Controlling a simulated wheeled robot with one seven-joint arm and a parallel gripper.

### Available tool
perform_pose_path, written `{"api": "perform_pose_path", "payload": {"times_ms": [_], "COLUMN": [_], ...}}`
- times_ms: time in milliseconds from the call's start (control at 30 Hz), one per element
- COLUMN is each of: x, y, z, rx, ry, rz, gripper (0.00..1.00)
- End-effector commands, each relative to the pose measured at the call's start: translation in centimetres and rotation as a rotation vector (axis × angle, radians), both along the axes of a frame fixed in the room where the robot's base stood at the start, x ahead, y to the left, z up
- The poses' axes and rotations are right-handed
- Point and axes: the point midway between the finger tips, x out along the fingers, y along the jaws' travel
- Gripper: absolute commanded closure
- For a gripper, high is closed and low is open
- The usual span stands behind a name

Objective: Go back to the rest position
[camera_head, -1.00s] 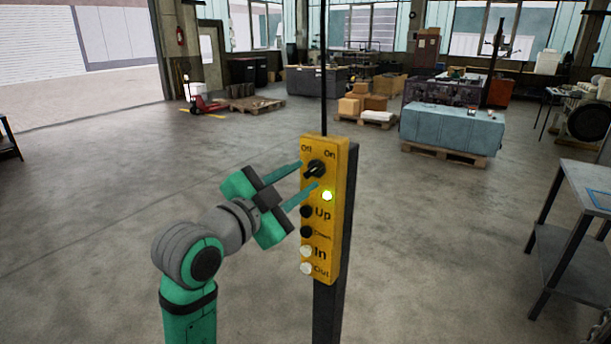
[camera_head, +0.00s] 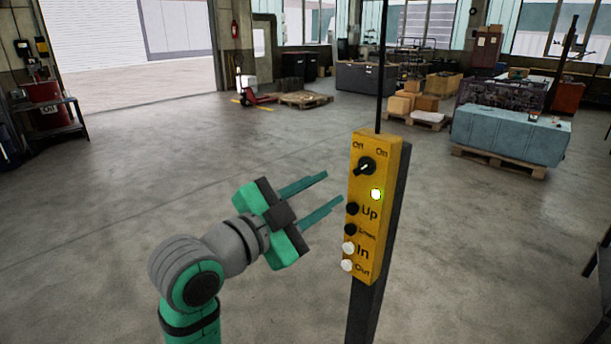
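My gripper (camera_head: 334,188) is a green and dark grey parallel gripper with two long teal fingers. The fingers are spread apart, with nothing between them. They point right toward the yellow control box (camera_head: 375,215) and look a little apart from its left edge. The box stands on a dark post (camera_head: 362,310) and carries a black rotary knob (camera_head: 366,167) between Off and On.
The floor (camera_head: 120,220) is clear on the left and around the post. A shelf with a red oil drum (camera_head: 45,105) stands at far left. A blue crate on a pallet (camera_head: 510,135) is behind the box at right. A dark table edge (camera_head: 600,265) shows at the right border.

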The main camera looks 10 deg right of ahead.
Motion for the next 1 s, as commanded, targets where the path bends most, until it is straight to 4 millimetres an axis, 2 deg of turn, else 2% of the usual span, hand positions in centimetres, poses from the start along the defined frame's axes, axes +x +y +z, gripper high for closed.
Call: {"api": "perform_pose_path", "payload": {"times_ms": [167, 400, 533, 767, 1000], "x": [1.4, 3.0, 3.2, 2.1, -1.0], "y": [0.5, 1.8, 2.6, 4.1, 5.7], "z": [-3.4, -10.3, -14.5, -22.1, -30.0], "rx": [-0.125, -0.347, -0.449, -0.6, -0.71], "ry": [0.071, 0.197, 0.257, 0.355, 0.437], "rz": [0.047, 0.163, 0.233, 0.367, 0.513], "gripper": [0.69, 0.69, 0.69, 0.69, 0.69]}}
